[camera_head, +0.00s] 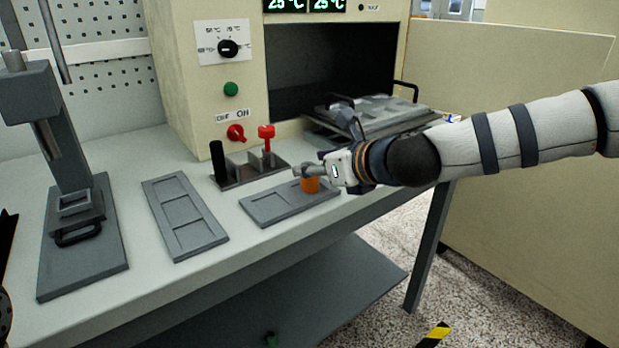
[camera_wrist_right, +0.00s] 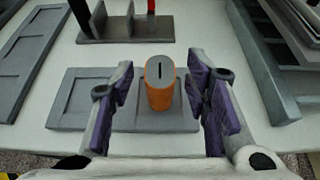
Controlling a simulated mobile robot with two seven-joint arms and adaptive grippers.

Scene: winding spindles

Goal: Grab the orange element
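The orange element (camera_head: 310,184) is a short upright block with a grey slotted top. It stands on the right part of a grey tray (camera_head: 270,207) on the table. In the right wrist view the orange element (camera_wrist_right: 160,84) stands between the two purple-padded fingers of my right gripper (camera_wrist_right: 163,95), with a gap on each side. My right gripper (camera_head: 318,172) is open at the element and hides part of it in the head view.
A second grey tray (camera_head: 185,217) lies to the left, and a press (camera_head: 80,235) stands beyond it. A holder (camera_head: 247,172) with black and red handles is behind the element. The oven (camera_head: 330,70) with a rack (camera_head: 385,118) is at the back.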

